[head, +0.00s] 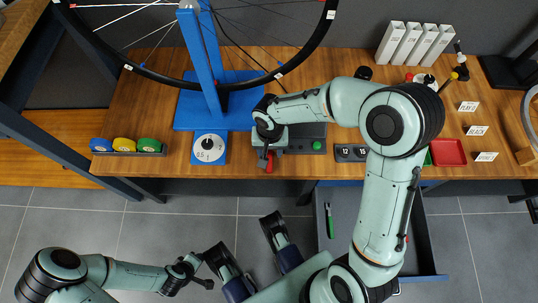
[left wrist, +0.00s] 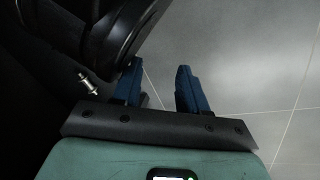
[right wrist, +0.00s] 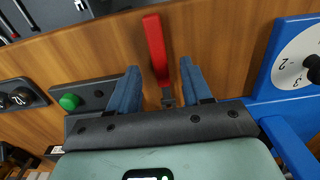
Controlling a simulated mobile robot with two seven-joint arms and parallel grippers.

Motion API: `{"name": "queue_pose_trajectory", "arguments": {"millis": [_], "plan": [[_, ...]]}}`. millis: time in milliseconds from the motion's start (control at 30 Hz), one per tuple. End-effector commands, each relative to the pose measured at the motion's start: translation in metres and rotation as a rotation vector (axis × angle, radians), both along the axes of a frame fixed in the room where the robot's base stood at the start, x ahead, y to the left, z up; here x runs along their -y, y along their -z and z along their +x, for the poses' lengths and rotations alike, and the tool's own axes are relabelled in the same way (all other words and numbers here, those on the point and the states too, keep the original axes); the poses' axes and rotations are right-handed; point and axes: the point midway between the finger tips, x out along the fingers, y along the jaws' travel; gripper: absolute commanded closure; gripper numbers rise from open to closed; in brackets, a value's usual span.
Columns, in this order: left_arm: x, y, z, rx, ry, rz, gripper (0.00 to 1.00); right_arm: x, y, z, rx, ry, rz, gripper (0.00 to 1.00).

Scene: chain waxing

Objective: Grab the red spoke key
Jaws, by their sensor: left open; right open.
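The red spoke key (right wrist: 155,48) lies on the wooden bench near its front edge, its dark end toward my palm in the right wrist view. In the head view the key (head: 269,162) shows as a small red patch at my right gripper. My right gripper (right wrist: 160,72) is open, its blue fingers on either side of the key's lower part with gaps on both sides. In the head view the right gripper (head: 265,154) hangs over the bench front. My left gripper (left wrist: 160,72) is open and empty over the grey floor, away from the bench.
A blue stand base with a round white dial (head: 209,148) is left of the key. A dark block with a green button (head: 317,146) is right of it. An open drawer (head: 345,225) holds a green-handled tool (head: 330,222). A wheel rim (head: 190,84) spans the back.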

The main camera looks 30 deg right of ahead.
Motion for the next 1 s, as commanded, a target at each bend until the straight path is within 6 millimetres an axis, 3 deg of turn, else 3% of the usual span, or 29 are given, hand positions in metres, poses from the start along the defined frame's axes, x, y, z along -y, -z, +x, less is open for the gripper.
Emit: {"name": "queue_pose_trajectory", "arguments": {"millis": [100,333,367,500,833,1000], "plan": [[-0.002,0.012,-0.012,-0.040,-0.003,-0.001,0.57,0.000,0.018,0.000,-0.002,0.000,0.000,0.51],[-0.002,0.011,-0.014,-0.047,-0.004,-0.003,0.57,0.000,0.019,0.000,0.001,0.000,0.000,0.51],[-0.002,0.011,-0.014,-0.047,-0.004,-0.003,0.57,0.000,0.019,0.000,0.001,0.000,0.000,0.58],[-0.002,0.011,-0.014,-0.047,-0.004,-0.002,0.57,0.000,0.019,0.000,0.001,0.000,0.000,1.00],[-0.002,0.010,-0.013,-0.043,-0.004,-0.002,0.57,0.000,0.017,0.000,0.001,0.000,0.000,1.00],[0.000,-0.001,-0.001,-0.003,0.000,-0.001,0.57,0.000,-0.004,0.001,0.005,0.000,0.000,1.00]]}}
